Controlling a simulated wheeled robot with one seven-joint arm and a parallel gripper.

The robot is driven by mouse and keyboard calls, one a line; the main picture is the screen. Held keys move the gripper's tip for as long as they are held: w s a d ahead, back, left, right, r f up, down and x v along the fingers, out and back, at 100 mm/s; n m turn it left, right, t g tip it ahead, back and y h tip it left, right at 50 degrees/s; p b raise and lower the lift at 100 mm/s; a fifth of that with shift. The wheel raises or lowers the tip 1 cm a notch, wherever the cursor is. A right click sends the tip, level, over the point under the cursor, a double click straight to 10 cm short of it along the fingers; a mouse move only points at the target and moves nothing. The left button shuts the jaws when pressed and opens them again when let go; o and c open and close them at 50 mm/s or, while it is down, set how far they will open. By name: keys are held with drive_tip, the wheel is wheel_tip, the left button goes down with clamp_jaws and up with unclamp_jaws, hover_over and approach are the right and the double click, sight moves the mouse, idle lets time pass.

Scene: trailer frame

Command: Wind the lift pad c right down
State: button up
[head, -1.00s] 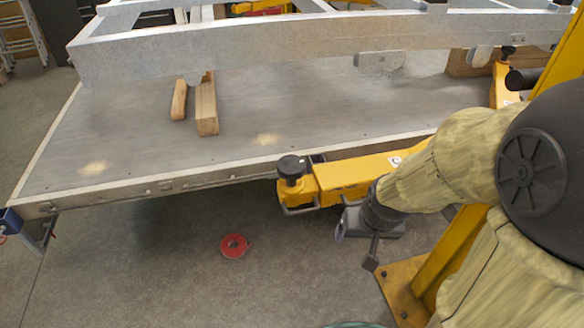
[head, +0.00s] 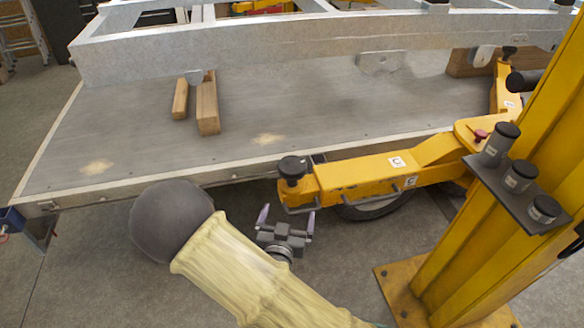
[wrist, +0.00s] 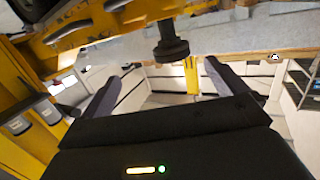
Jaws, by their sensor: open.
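Lift pad c (head: 292,168) is a black round pad on a short stem, at the left end of a yellow lift arm (head: 350,181) that bears "C" labels. It stands close to the trailer deck's edge. In the wrist view the pad (wrist: 171,48) shows upside down, ahead of the fingers and roughly centred between them. My gripper (head: 287,216) is below the pad in the head picture, open and empty, with its two fingers apart. In the wrist view the open fingers (wrist: 169,66) do not touch the pad.
The grey trailer deck (head: 150,155) lies behind, under a galvanised frame (head: 250,45). A yellow post (head: 470,250) with a shelf (head: 521,195) of black, labelled round pieces stands at right. A tyre (head: 375,208) shows under the lift arm. Floor is clear at lower left.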

sight(292, 168)
drive_tip(key=shift+s+a+r+n+t+y, duration=0.3)
drive_tip(key=shift+s+a+r+n+t, duration=0.15)
drive_tip(key=shift+a+r+t, duration=0.3)
drive_tip(key=shift+d+f, duration=0.1)
drive_tip(key=w+p, duration=0.1)
drive_tip(key=w, duration=0.4)
drive_tip(key=w+d+p, duration=0.1)
drive_tip(key=w, duration=0.5)
drive_tip(key=w+p, duration=0.1)
drive_tip(key=w, duration=0.5)
drive_tip(key=shift+w+d, duration=0.2)
drive_tip(key=shift+d, duration=0.15)
drive_tip(key=shift+c, duration=0.2)
drive_tip(key=c, duration=1)
